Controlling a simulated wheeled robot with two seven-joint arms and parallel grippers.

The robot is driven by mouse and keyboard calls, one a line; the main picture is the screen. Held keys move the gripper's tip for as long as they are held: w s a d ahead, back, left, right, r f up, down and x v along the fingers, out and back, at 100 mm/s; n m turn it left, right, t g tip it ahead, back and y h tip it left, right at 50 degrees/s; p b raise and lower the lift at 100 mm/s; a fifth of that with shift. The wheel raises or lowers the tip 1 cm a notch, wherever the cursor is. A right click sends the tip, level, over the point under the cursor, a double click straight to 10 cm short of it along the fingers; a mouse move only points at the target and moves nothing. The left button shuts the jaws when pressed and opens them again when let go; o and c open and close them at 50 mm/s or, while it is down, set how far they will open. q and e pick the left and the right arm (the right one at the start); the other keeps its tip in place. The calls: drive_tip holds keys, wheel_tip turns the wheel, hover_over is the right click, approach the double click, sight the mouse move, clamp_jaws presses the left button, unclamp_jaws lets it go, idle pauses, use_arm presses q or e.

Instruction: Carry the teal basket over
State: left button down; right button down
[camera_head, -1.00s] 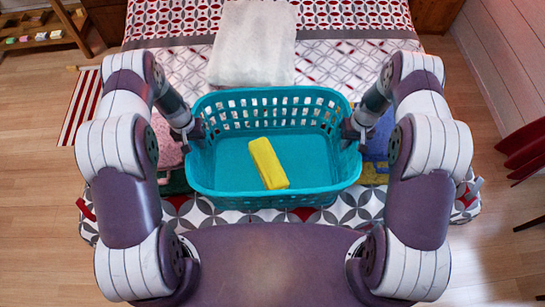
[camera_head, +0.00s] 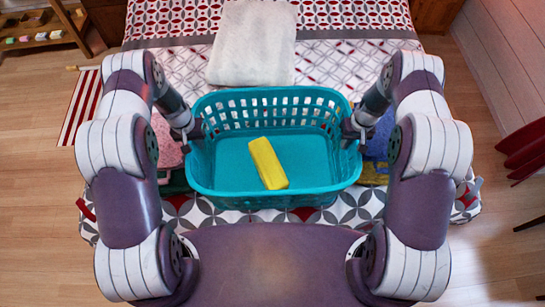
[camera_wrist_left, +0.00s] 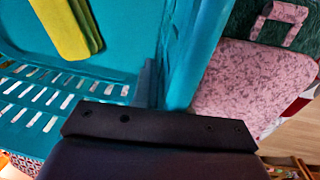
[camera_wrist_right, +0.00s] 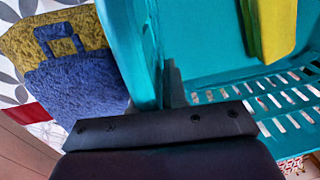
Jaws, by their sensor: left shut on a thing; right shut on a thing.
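The rim also shows between the jaws in the left wrist view (camera_wrist_left: 195,60) and the right wrist view (camera_wrist_right: 140,50). The fingertips are mostly hidden by the rim and gripper bodies.
A patterned bed (camera_head: 340,60) with a folded white blanket (camera_head: 253,45) lies ahead. A pink bag-like thing (camera_wrist_left: 250,85) is left of the basket, a blue and yellow one (camera_wrist_right: 75,85) right. A wooden rack (camera_head: 40,35) stands far left. Wood floor (camera_head: 40,200) is clear on the left.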

use_arm(q)
drive_tip(key=shift+w, duration=0.1)
use_arm(e)
drive_tip(key=shift+r, duration=0.1)
